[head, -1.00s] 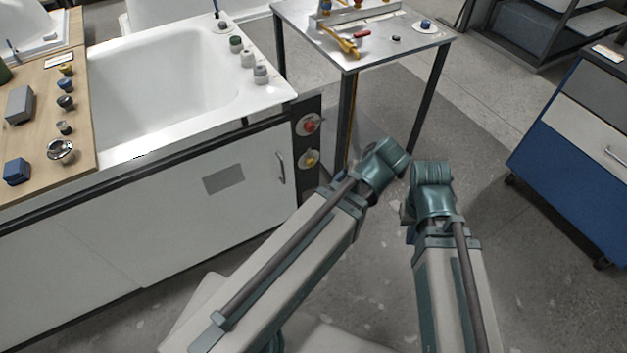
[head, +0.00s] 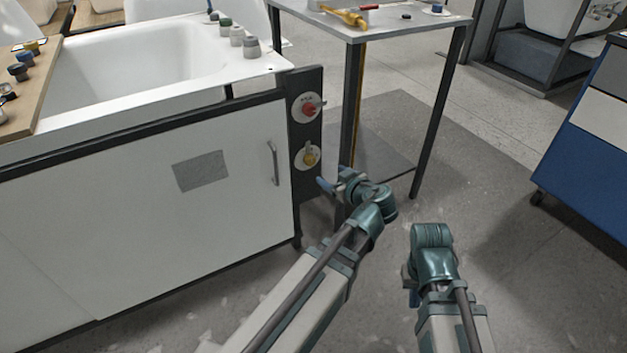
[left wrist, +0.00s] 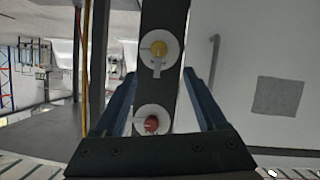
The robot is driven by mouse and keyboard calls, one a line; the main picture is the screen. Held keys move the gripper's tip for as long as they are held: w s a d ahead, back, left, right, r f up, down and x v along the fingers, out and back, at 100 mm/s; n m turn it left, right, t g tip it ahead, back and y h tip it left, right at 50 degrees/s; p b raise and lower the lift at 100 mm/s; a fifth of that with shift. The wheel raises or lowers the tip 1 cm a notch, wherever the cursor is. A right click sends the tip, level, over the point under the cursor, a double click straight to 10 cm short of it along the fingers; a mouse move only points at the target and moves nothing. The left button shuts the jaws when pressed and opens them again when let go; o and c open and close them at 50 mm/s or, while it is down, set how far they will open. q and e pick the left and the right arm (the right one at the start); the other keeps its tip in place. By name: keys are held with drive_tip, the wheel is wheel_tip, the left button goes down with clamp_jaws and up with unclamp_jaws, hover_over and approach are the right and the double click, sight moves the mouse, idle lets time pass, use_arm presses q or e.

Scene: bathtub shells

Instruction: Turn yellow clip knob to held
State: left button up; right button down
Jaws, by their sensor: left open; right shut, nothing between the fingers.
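The yellow clip knob (head: 310,159) sits on a round white dial low on a dark upright panel at the tub cabinet's right end. It also shows in the left wrist view (left wrist: 158,48), beyond and between the fingers, with a pale pointer beside it. Its markings are too small to read. My left gripper (head: 332,181) is open and empty, just below and right of the yellow knob, apart from it. Its two blue fingers flank the panel in the left wrist view (left wrist: 163,88). My right gripper (head: 411,289) hangs low at the right, shut and empty, mostly hidden by its wrist.
A red knob (head: 309,109) on a similar dial sits above the yellow one. The cabinet door has a vertical handle (head: 273,163) left of the panel. A metal table (head: 400,22) with dark legs stands behind. A blue cabinet (head: 590,165) is far right; floor between is clear.

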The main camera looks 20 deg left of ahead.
sight(312, 162)
use_arm(q)
drive_tip(key=shift+w+a+f, duration=0.1)
drive_tip(key=shift+w+f, duration=0.1)
drive_tip(key=shift+f, duration=0.1)
use_arm(e)
drive_tip(key=shift+f, duration=0.55)
use_arm(q)
drive_tip(key=shift+w+a, duration=0.1)
drive_tip(key=b+x, duration=0.5)
drive_tip(key=x, duration=0.7)
drive_tip(key=shift+w+a+f, duration=0.1)
drive_tip(key=shift+w+f, duration=0.05)
drive_tip(key=shift+w, duration=0.05)
drive_tip(key=shift+w+a+f, duration=0.1)
drive_tip(key=shift+w+a, duration=0.25)
drive_tip(key=shift+a, duration=0.05)
use_arm(e)
drive_tip(key=shift+f, duration=2.55)
use_arm(q)
clamp_jaws()
